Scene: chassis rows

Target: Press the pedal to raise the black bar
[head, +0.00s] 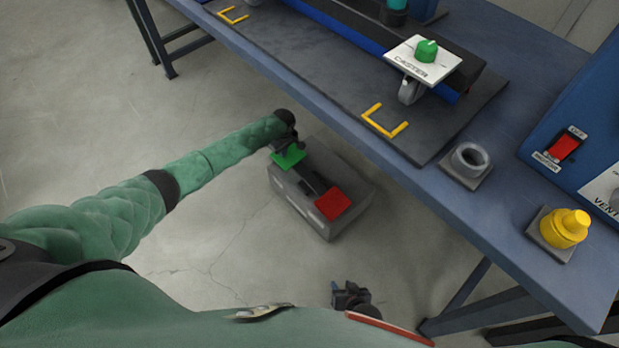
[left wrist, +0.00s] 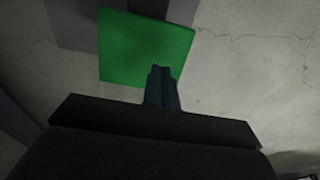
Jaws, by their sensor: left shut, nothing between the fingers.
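A grey pedal box (head: 325,223) stands on the floor beside the table. It carries a green pedal (head: 287,158) at its far left end and a red pedal (head: 333,204) at its near right end. My left gripper (head: 291,143) is shut and empty at the green pedal; in the left wrist view its fingertips (left wrist: 162,72) overlap the green plate (left wrist: 145,45). I cannot tell whether they touch it. A long black bar (head: 468,74) lies beside a blue bar on the table, partly out of view. My right gripper (head: 350,293) hangs low over the floor; its fingers are unclear.
The blue-grey table (head: 310,95) bears a dark mat (head: 300,60) with yellow corner marks. A caster plate with a green knob (head: 426,50), a grey ring (head: 469,158), a yellow button (head: 565,226) and a blue box with a red switch (head: 564,148) stand there. Floor left of the pedal box is clear.

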